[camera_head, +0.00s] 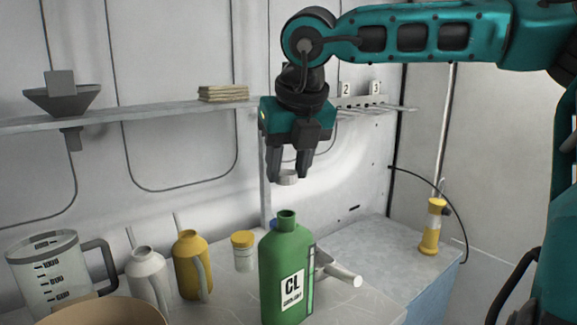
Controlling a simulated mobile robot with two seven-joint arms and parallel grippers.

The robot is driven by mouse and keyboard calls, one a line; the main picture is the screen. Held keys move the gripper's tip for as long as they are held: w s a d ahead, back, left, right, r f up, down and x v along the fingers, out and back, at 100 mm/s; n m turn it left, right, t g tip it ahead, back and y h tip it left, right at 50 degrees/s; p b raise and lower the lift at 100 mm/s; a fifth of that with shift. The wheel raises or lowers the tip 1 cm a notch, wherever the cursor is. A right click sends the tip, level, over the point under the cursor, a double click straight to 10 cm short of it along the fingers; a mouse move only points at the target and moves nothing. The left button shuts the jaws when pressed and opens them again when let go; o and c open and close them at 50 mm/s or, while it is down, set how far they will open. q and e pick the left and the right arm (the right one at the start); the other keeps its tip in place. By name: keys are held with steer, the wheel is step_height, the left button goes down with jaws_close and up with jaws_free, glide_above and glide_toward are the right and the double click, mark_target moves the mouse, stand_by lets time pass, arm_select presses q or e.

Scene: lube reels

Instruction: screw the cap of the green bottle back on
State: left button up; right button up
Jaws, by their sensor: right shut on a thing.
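The green bottle (284,265) stands upright on the counter, with a white label reading "CL" and an open neck at its top. My right gripper (289,174) hangs above the bottle, pointing down. It is shut on a small light grey cap (289,178). The cap is apart from the bottle's neck, a short gap above it. My left gripper is not in the view.
On the counter (350,302) left of the bottle stand a yellow-lidded jar (243,255), a yellow can (190,265), a white can (147,278) and a clear measuring jug (50,270). A grey-white tool lies behind the bottle. A yellow lamp-like object (432,227) stands right. A shelf (160,112) runs behind.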

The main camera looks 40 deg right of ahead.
steer(key=shift+f+b, duration=1)
steer(key=shift+f, duration=0.15)
step_height(320, 180, down, 2)
steer(key=b, duration=0.2)
steer(key=shift+f+b, duration=0.25)
steer(key=shift+b, duration=0.1)
steer(key=shift+f+b, duration=0.35)
steer(key=shift+b, duration=0.05)
steer(key=shift+f, duration=0.1)
steer(key=shift+b, duration=0.5)
steer(key=shift+f+b, duration=0.55)
steer(key=shift+b, duration=0.1)
stand_by(0.5)
